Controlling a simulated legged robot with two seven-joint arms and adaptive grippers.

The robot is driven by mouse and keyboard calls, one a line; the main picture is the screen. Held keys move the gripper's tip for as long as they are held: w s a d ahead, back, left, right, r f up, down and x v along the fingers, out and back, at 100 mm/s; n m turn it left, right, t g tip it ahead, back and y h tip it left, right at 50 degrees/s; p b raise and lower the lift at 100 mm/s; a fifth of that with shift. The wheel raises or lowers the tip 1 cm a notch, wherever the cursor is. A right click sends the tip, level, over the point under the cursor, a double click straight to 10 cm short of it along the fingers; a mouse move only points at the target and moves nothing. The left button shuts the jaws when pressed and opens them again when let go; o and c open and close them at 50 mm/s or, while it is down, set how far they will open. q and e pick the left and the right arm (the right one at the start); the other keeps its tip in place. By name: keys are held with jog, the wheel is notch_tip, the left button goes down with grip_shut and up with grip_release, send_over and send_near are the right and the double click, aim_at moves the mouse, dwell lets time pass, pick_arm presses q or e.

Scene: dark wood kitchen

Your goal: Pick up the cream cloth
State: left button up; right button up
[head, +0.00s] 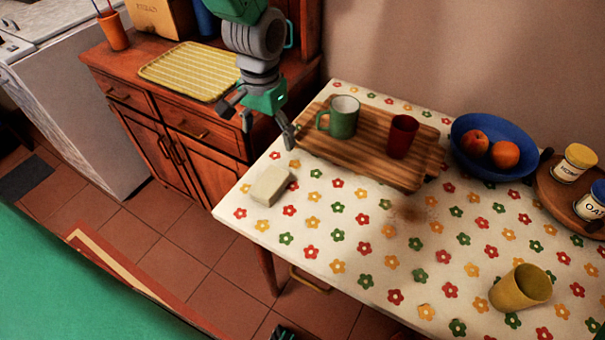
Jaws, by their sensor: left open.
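The cream cloth (270,185) looks like a small folded block. It lies on the flowered tablecloth near the table's left corner. My left gripper (267,130) comes down from the top of the head view.
The board (370,165) holds a green mug (341,120) and a red cup (402,138). A blue fruit bowl (463,155) and jars on a round tray (550,190) stand to the right. A yellow cup (520,289) lies tipped in front. The tablecloth around the cloth is clear.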

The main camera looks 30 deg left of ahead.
pick_arm(q)
send_over(274, 178)
jog(key=a, duration=0.2)
jog(key=f, duration=0.5)
jog(key=f+b, duration=0.1)
jog(key=f, duration=0.2)
jog(key=shift+w+d, duration=0.25)
jog(key=shift+w, duration=0.1)
jog(key=shift+d+f, duration=0.3)
jog(key=shift+d, duration=0.3)
jog(key=f, duration=0.4)
jog(key=shift+s+f, duration=0.3)
jog(key=shift+s, duration=0.05)
jog(key=shift+a+f, duration=0.35)
jog(key=shift+a, duration=0.1)
jog(key=shift+d+r, duration=0.1)
jog(key=shift+d, duration=0.3)
jog(key=c, duration=0.8)
jog(key=shift+d+r, duration=0.1)
jog(key=shift+d, duration=0.25)
jog(key=shift+c, duration=1.3)
jog(key=shift+a, duration=0.1)
